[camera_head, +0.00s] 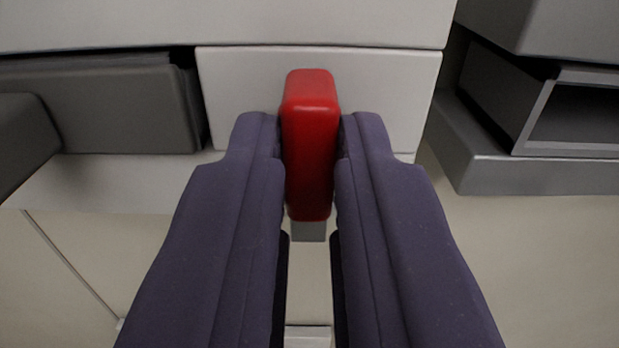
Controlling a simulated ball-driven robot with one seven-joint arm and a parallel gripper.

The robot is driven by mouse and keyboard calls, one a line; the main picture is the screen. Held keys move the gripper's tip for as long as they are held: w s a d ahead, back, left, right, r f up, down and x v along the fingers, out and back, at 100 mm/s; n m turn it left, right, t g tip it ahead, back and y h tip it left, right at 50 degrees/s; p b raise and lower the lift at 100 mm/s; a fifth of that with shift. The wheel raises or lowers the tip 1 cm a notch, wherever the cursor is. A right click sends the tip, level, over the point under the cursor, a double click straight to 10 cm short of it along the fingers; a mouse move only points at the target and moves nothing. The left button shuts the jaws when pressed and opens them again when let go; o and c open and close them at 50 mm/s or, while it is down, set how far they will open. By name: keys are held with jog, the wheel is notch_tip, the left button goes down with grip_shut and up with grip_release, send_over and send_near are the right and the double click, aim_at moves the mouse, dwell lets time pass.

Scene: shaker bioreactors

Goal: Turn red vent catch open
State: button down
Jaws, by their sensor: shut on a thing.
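The red vent catch (310,145) is a rounded red bar, standing upright in the middle of the head camera view in front of a pale panel (385,90). My gripper (310,150) has its two dark purple fingers on the left and right sides of the catch and is shut on it. The top of the catch rises above the fingertips. A small grey piece (309,231) shows just below the catch. The fingers hide parts of the catch's sides and of the panel behind.
A dark grey block (110,105) sits left of the panel, with another grey part at the left edge. A grey open-fronted housing (540,110) stands on a ledge (530,177) at the right. A pale surface spreads below.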

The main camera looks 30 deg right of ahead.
jog(key=c, duration=1.1)
grip_release()
jog(key=v, duration=0.7)
jog(key=shift+s+a, duration=0.15)
jog(key=shift+s, duration=0.2)
jog(key=a+f+n+y+b, duration=0.1)
jog(key=a+n+y+b, duration=0.1)
jog(key=a, duration=0.7)
jog(key=s+a+n+y+b, duration=0.1)
jog(key=a+n+y+b, duration=0.1)
jog(key=a+y+b, duration=0.2)
jog(key=a+f+n+y+b, duration=0.1)
jog(key=a+b, duration=0.6)
jog(key=a, duration=0.7)
jog(key=shift+s+a+f+n+y+b, duration=0.1)
jog(key=shift+a+f+n+y+b, duration=0.15)
jog(key=shift+y, duration=0.4)
jog(key=shift+s+a+f+n+y+b, duration=0.15)
jog(key=shift+n+y, duration=0.2)
jog(key=shift+y, duration=0.3)
